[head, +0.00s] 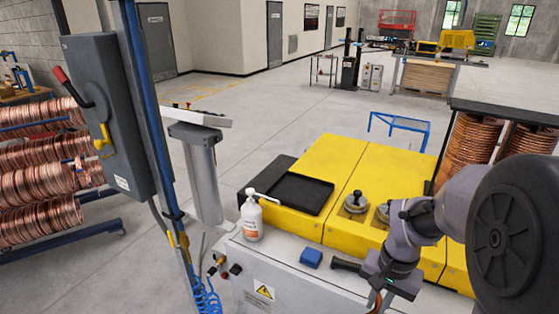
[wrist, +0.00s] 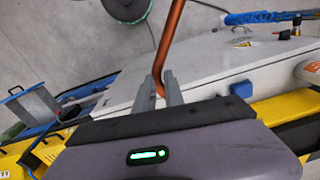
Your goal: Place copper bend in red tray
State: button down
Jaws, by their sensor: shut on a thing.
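In the wrist view my gripper (wrist: 160,91) is shut on the copper bend (wrist: 168,42), a thin brown-orange tube. The tube rises from between the two grey fingers, curves and runs out of the top of the picture. In the head view my gripper (head: 378,284) is at the lower right, over the front edge of the grey machine cabinet. A short copper-coloured piece (head: 376,302) shows below it, and the rest of the bend is hidden or out of frame. I see no red tray in either view.
The grey cabinet (head: 278,262) carries a white pump bottle (head: 252,222) and a blue block (head: 311,258). A black tray (head: 298,193) lies on the yellow machine cover (head: 337,160). Copper coils (head: 50,160) hang at left. A blue post (head: 160,130) stands at left. Open floor lies behind.

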jog(key=w+a+n, duration=0.7)
jog(key=w+a, duration=0.1)
jog(key=a, duration=0.2)
jog(key=s+f+b, duration=0.2)
jog(key=f+b, duration=1)
jog(key=f, duration=0.3)
jog(key=s+f+b, duration=0.2)
jog(key=f+b, duration=1.1)
jog(key=f, duration=0.3)
jog(key=shift+s, duration=0.35)
jog(key=shift+d, duration=0.1)
